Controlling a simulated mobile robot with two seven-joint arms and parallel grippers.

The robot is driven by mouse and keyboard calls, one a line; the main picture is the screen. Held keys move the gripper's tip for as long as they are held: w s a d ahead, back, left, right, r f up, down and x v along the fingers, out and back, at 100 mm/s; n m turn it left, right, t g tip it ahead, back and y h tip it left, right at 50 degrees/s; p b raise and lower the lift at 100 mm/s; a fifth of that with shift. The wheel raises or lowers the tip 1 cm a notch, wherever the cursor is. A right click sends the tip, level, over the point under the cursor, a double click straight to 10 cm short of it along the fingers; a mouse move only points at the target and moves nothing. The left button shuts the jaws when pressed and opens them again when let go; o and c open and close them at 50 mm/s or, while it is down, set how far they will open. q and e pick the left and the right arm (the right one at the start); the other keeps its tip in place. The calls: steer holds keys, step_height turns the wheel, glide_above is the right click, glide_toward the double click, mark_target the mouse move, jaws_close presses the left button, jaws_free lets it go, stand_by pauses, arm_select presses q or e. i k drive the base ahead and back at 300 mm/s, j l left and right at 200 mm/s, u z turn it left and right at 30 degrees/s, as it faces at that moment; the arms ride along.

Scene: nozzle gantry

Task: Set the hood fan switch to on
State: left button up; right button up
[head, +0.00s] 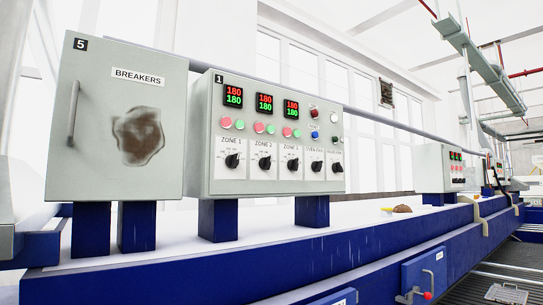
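A grey control panel (222,186) marked 1 stands on blue posts in the middle of the head view. Its lower row holds several black rotary knobs. The labels read ZONE 1, ZONE 2, ZONE 3 and what looks like OVEN FAN. The rightmost knob (337,167) has a label too small to read surely; it sits where a hood fan switch may be. Its pointer setting cannot be told. The oven fan knob (315,166) is just left of it. Neither of my grippers is in view.
A grey BREAKERS cabinet (100,175) marked 5, with a rusty patch, stands left of the panel. A blue beam (240,255) runs along the front. A smaller panel (432,170) stands farther right. A red-knobbed lever (427,295) is low at right.

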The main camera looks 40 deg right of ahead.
mark_target(337, 167)
steer(key=z, duration=1.6)
steer(key=i+l, duration=0.75)
steer(key=l, duration=0.15)
steer(key=i+l+u, duration=0.15)
steer(key=u, duration=0.25)
steer(key=i+l+u, duration=0.15)
steer(key=l+u, duration=0.25)
steer(key=j, duration=0.1)
